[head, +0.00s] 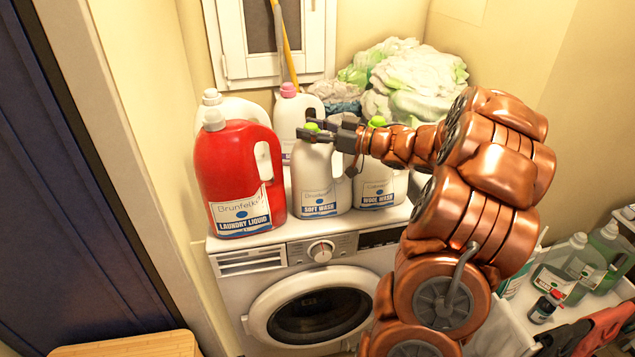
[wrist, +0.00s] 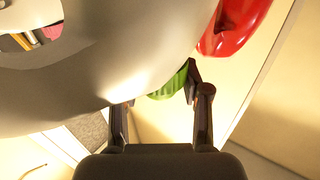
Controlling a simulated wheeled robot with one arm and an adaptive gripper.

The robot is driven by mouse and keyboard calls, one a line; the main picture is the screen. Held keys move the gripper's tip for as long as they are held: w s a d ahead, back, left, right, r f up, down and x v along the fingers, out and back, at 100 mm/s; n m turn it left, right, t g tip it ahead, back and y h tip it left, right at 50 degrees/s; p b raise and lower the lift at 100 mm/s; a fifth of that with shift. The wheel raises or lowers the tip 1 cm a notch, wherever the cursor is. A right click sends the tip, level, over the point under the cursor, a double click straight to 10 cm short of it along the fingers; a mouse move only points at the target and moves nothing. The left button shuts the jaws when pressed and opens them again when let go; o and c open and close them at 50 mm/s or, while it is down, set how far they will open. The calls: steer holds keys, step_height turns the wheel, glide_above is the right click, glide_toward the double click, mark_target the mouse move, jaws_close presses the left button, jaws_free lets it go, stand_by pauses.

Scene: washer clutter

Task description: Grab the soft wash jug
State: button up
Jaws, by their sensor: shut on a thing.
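The soft wash jug (head: 318,180) is white with a green cap and a blue-and-white "SOFT WASH" label. It stands upright on the washing machine, between the red jug and another white jug. The gripper is shut on the jug; the exact contact is partly hidden.
A red laundry liquid jug (head: 240,175) stands close on the left. A similar white jug (head: 379,190) with a green cap is close on the right, partly behind my arm. More white jugs (head: 297,108) stand behind, with a cloth pile (head: 415,80) at the back right.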

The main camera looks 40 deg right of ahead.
jaws_close()
steer(key=shift+r, duration=0.1)
